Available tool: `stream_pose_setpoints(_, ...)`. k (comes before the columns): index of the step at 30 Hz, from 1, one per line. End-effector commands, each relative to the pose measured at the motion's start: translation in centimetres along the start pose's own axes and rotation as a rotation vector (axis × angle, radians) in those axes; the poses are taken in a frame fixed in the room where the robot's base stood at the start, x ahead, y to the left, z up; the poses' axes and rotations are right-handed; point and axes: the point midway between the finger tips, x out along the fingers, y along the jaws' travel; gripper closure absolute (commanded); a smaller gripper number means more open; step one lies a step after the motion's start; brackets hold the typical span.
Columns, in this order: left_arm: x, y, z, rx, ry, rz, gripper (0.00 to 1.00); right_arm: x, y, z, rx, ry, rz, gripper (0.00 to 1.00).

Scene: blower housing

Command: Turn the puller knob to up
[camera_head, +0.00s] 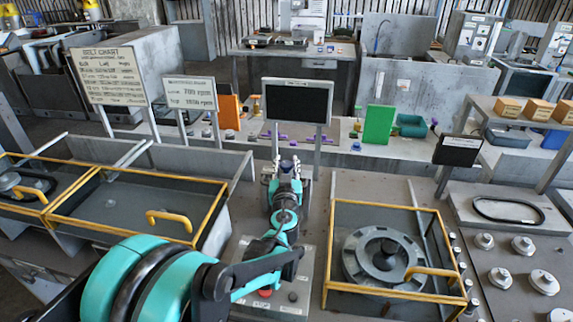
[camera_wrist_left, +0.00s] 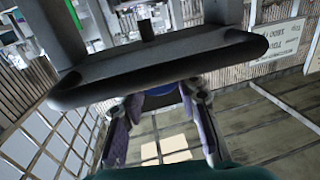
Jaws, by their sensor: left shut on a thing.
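My left arm comes in from the left, and my left gripper (camera_head: 287,168) is upright near the middle of the head view, just below a dark screen. In the left wrist view the two purple-padded fingers of this gripper (camera_wrist_left: 160,112) stand apart with a blue thing between them. This blue thing (camera_wrist_left: 160,101) seems to be the puller knob, and the gripper is shut on it. A thick grey bar (camera_wrist_left: 150,65) crosses in front and hides most of it. Which way the knob points cannot be told. My right gripper is not in view.
A yellow-framed cover (camera_head: 437,222) lies over a round grey housing right of my arm. Another yellow frame (camera_head: 55,206) is at left. The dark screen (camera_head: 297,101) stands behind my gripper. A green panel (camera_head: 379,126) stands farther back. A red button (camera_head: 264,293) sits beneath my arm.

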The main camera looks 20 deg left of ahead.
Motion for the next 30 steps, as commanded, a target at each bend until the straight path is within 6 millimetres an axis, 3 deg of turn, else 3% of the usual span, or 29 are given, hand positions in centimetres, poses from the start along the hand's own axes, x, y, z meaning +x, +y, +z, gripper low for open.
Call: stream_pose_setpoints(30, 0.1, 0.2, -0.1, -0.001, 0.0, -0.93, 0.97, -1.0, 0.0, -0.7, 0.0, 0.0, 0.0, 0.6)
